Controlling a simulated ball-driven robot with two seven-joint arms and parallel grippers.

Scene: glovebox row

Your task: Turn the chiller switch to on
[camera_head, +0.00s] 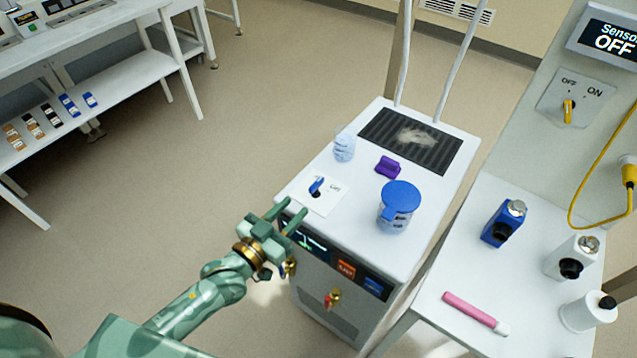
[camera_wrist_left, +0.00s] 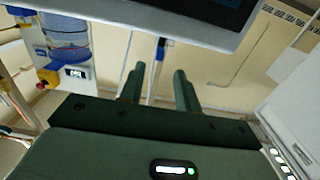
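The chiller (camera_head: 350,215) is a white cabinet in the middle of the head view. Its switch (camera_head: 317,186) is a blue lever with a dark base on a white plate, near the top's front left corner. The plate's lettering is too small to read surely. My left gripper (camera_head: 293,209) is at the chiller's front top edge, just short of the switch plate. Its two fingers are apart with nothing seen between them in the head view. The left wrist view also shows the fingers spread (camera_wrist_left: 158,85), with a small blue and white thing beyond the gap. My right gripper is not in view.
On the chiller top are a blue-lidded jar (camera_head: 398,212), a purple block (camera_head: 388,167), a crumpled pale blue item (camera_head: 344,147) and a dark vent (camera_head: 412,139). A side table (camera_head: 470,270) with bottles stands at right. Floor at left is clear.

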